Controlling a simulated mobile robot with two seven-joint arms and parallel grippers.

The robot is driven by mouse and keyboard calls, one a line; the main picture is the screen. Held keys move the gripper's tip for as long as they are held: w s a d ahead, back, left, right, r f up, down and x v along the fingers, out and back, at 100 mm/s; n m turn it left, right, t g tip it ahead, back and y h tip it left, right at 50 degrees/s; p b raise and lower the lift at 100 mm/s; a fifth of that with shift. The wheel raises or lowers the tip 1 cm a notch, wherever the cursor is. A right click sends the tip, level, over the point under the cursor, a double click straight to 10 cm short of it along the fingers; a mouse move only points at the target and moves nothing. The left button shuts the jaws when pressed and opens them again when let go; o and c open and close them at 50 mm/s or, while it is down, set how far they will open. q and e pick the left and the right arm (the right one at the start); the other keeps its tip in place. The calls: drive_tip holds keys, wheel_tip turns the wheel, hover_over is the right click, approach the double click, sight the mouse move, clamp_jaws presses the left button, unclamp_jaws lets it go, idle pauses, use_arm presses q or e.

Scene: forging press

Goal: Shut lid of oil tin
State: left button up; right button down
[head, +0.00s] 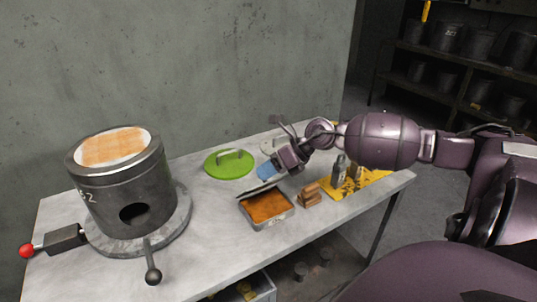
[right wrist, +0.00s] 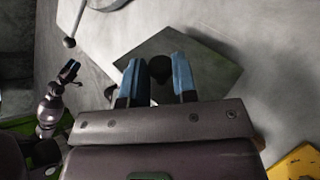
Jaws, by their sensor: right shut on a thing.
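The oil tin (head: 283,222) is a shallow square metal tin on the grey bench, with orange-brown contents in plain sight. Its thin grey lid (head: 256,190) stands raised at the tin's back edge; it also shows as a grey square plate in the right wrist view (right wrist: 207,70). My right gripper (head: 266,172) is above and behind the tin. Its blue fingers (right wrist: 160,75) are shut on a dark knob (right wrist: 160,67) over the lid plate. A purple arm with blue fingertips, seemingly my left gripper (right wrist: 69,72), shows small at the left of the right wrist view; its opening is unclear.
A green round lid with a handle (head: 229,163) lies behind the tin. Brown blocks (head: 310,195) stand close to its right, with a yellow mat (head: 365,182) beyond. A large dark cylindrical press (head: 128,190) with ball-ended levers stands at left. Bench in front is bare.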

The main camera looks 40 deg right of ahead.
sight(274, 180)
drive_tip(key=s+f+t, duration=0.1)
drive_tip(key=s+f+n+t, duration=0.1)
drive_tip(key=s+t, duration=0.1)
drive_tip(key=shift+a+n, duration=0.3)
drive_tip(key=shift+a, duration=0.05)
drive_tip(key=shift+s+a+f+n+t, duration=0.1)
drive_tip(key=shift+s+f+n+t, duration=0.25)
drive_tip(key=shift+f+t, duration=0.2)
drive_tip(key=shift+s+f, duration=0.2)
drive_tip(key=shift+s+a+f+n+t+b, duration=0.1)
drive_tip(key=shift+s+f+n+t+b, duration=0.35)
drive_tip(key=shift+f+t+b, duration=0.15)
drive_tip(key=shift+s+a+f, duration=0.1)
drive_tip(key=shift+s+f, duration=0.05)
drive_tip(key=shift+f, duration=0.15)
use_arm(q)
drive_tip(key=shift+s+f+b, duration=0.1)
drive_tip(key=shift+f+b, duration=0.25)
drive_tip(key=shift+f, duration=0.3)
use_arm(e)
drive_tip(key=shift+s+f, duration=0.3)
drive_tip(key=shift+f, duration=0.45)
drive_tip(key=shift+s+a+f, duration=0.1)
drive_tip(key=shift+a+f, duration=0.05)
drive_tip(key=shift+f, duration=0.05)
drive_tip(key=c, duration=0.9)
unclamp_jaws()
drive_tip(key=shift+r, duration=0.1)
